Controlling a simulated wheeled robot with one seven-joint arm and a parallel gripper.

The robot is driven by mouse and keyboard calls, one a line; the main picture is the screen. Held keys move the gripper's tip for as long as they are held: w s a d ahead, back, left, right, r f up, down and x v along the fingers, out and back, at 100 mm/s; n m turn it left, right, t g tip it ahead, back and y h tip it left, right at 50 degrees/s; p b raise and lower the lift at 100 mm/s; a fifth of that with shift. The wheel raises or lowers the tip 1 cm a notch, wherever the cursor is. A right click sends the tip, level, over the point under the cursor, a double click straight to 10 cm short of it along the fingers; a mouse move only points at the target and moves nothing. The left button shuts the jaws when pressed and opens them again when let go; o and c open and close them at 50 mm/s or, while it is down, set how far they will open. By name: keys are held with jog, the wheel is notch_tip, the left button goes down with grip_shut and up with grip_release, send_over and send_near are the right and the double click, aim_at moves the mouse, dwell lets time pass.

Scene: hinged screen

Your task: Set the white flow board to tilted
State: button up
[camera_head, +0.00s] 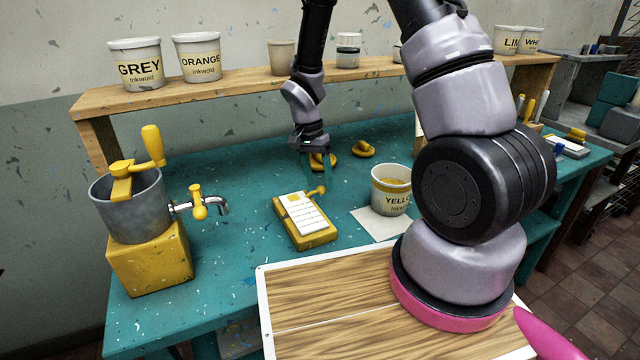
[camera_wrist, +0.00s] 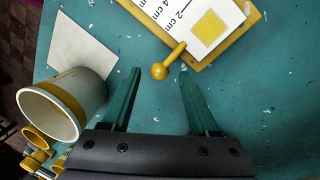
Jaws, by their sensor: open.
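The white flow board (camera_head: 302,212) with its printed scale lies on a yellow base (camera_head: 312,241) on the teal bench; it looks flat or nearly so. Its cm marks and a yellow square also show in the wrist view (camera_wrist: 209,24). A yellow lever with a ball knob (camera_head: 318,190) sticks out from the far end; the knob (camera_wrist: 158,72) appears between my fingertips in the wrist view. My gripper (camera_head: 318,181) is open, pointing down over the knob's end. I cannot tell how far above the knob the fingers are.
A yellow ink tub (camera_head: 391,192) stands on a white sheet right of the board. Yellow pieces (camera_head: 363,149) lie behind. A metal pot (camera_head: 130,205) with a tap stands at left. A wooden board (camera_head: 330,310) is in front. A shelf (camera_head: 240,84) with tubs spans the back.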

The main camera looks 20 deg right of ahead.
jog(key=shift+s+d+f, duration=0.1)
jog(key=shift+s+f, duration=0.05)
jog(key=shift+f, duration=0.6)
grip_shut()
dwell(0.9)
